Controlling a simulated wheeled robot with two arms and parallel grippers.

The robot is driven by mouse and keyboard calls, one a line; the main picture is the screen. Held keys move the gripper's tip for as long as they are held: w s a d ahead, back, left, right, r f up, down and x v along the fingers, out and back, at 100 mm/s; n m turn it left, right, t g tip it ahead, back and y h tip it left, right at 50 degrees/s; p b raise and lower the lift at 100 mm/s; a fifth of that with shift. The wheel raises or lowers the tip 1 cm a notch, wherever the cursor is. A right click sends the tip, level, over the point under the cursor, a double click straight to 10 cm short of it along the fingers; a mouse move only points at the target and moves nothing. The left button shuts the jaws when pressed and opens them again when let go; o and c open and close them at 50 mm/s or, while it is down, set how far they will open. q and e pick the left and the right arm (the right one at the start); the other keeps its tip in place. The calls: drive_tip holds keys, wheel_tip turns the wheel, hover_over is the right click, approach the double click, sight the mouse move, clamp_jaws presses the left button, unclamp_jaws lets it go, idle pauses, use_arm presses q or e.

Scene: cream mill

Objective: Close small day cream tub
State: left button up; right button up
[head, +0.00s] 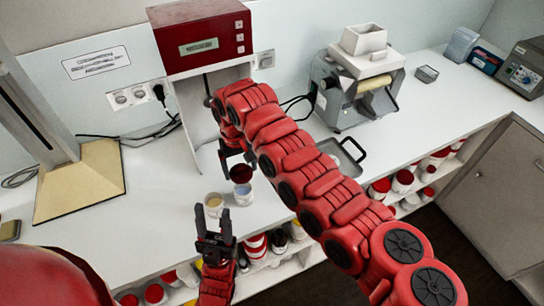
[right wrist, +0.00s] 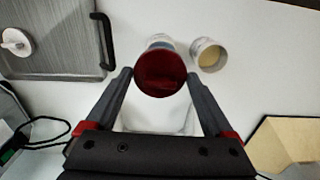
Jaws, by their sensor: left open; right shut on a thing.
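My right gripper (head: 236,160) is shut on a dark red lid (head: 241,173), which also shows between its fingertips in the right wrist view (right wrist: 160,73). A whitish-blue tub (head: 243,194) stands on the counter just in front of the lid in the head view. In the right wrist view the lid covers most of this tub (right wrist: 158,39); I cannot tell whether they touch. An open tub with pale cream content (head: 213,205) stands to its left, and also shows in the right wrist view (right wrist: 208,55). My left gripper (head: 214,222) is open and empty near the counter's front edge, just below this tub.
A red machine with a display (head: 203,45) stands behind my right gripper. A grey roller mill (head: 358,80) and a tray with a dark handle (head: 342,155) are to the right. Several red-lidded tubs (head: 403,180) stand on shelves below the counter.

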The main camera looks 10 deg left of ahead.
drive_tip(key=shift+s+a+f, duration=0.1)
drive_tip(key=shift+f, duration=1.15)
drive_tip(key=shift+f+b, duration=0.75)
drive_tip(key=shift+f, duration=1.25)
drive_tip(key=shift+b, duration=0.55)
drive_tip(key=shift+f+b, duration=0.5)
drive_tip(key=shift+b, duration=0.25)
drive_tip(key=o, duration=1)
drive_tip(key=shift+r, duration=0.1)
drive_tip(key=shift+r, duration=2.45)
